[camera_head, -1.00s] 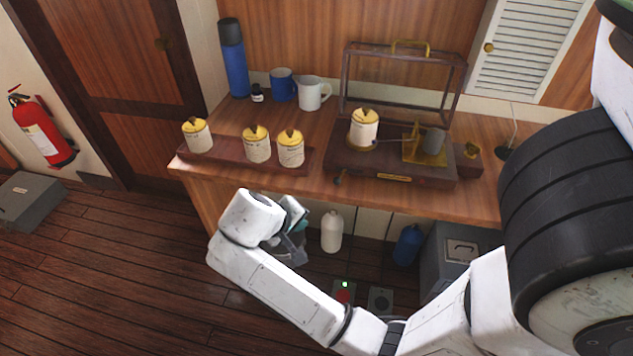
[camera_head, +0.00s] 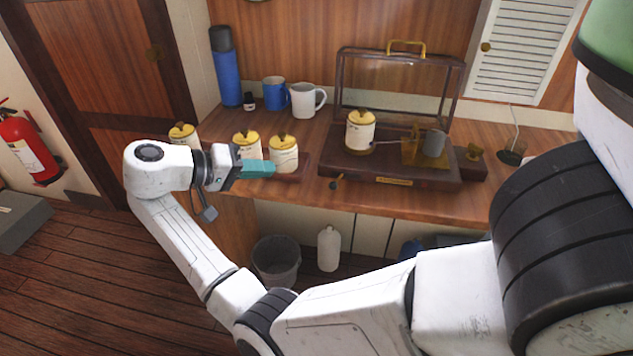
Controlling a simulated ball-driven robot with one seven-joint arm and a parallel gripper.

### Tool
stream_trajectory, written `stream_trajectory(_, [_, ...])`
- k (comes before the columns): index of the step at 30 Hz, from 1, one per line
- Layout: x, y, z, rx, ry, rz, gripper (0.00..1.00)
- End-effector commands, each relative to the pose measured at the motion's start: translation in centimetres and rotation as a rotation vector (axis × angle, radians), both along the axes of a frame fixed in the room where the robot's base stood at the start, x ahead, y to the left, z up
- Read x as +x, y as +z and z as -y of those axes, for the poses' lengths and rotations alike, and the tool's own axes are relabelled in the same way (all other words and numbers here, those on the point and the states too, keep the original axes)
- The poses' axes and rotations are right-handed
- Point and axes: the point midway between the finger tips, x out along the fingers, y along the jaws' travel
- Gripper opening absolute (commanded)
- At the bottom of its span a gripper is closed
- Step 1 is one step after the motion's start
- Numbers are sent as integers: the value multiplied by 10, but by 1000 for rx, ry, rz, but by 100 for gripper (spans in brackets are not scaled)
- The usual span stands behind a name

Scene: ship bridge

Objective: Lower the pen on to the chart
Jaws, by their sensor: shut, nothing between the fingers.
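The recording instrument stands on the wooden counter with a dark base (camera_head: 430,176). A cream chart drum (camera_head: 360,137) with a yellow top stands upright on it. A thin pen arm (camera_head: 388,142) reaches left from the brass mechanism (camera_head: 413,148) to the drum's lower right side. I cannot tell whether its tip touches the chart. A small dark lever (camera_head: 336,184) sticks out at the base's front left corner. My gripper (camera_head: 273,169) is shut and empty, its teal fingers pointing right. It is left of the instrument, in front of the spare drums.
Similar drums (camera_head: 284,155) stand on a rack at the counter's left. A glazed cover (camera_head: 343,78) stands raised behind the instrument. A blue flask (camera_head: 227,72), blue mug (camera_head: 274,93) and white mug (camera_head: 307,100) stand behind. A bin (camera_head: 276,262) is on the floor.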

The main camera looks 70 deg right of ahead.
Motion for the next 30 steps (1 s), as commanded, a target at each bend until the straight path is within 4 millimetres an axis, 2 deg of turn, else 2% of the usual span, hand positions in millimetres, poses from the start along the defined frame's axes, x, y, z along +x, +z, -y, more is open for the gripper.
stream_trajectory(10, [-7,-3,7,-1,-2,1,0])
stream_trajectory(30, [-67,-38,64,0,-1,1,0])
